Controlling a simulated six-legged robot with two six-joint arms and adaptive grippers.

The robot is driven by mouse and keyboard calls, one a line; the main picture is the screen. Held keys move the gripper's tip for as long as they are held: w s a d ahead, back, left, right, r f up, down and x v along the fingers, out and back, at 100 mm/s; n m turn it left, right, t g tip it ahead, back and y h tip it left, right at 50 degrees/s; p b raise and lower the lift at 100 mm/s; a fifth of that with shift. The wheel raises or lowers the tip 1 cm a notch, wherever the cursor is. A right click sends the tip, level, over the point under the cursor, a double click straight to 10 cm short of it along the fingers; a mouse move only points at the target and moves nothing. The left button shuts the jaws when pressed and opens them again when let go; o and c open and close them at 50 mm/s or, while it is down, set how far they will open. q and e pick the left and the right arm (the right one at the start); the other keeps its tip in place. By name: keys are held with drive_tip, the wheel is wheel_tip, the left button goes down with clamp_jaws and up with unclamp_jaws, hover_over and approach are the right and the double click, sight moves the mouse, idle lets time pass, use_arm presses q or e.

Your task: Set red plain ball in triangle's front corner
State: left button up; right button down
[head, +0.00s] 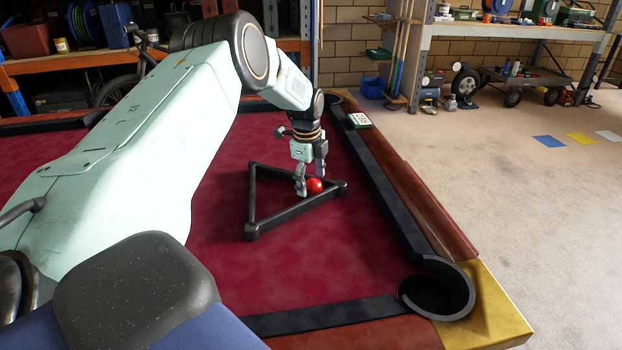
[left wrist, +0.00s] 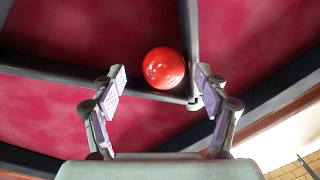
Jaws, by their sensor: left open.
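The red plain ball (head: 314,186) rests on the red cloth inside the black triangle (head: 294,213), near its right-hand corner in the head view. In the left wrist view the ball (left wrist: 163,68) sits in the angle where two bars of the triangle (left wrist: 62,72) meet, close to both bars; I cannot tell if it touches them. My left gripper (head: 310,182) points down at that corner. Its open fingers (left wrist: 162,88) stand to either side of the ball, with clear gaps. My right gripper is not in view.
The triangle lies on a pool table with dark cushions (head: 382,192) and a corner pocket (head: 437,290) at the near right. A small white and green box (head: 359,120) sits on the far right rail. Cloth around the triangle is clear.

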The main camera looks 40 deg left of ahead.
sight(308, 188)
use_arm(q)
wheel_tip(308, 188, up, 12)
drive_tip(key=s, duration=0.1)
drive_tip(key=shift+s, duration=0.25)
drive_tip(key=shift+d, duration=0.1)
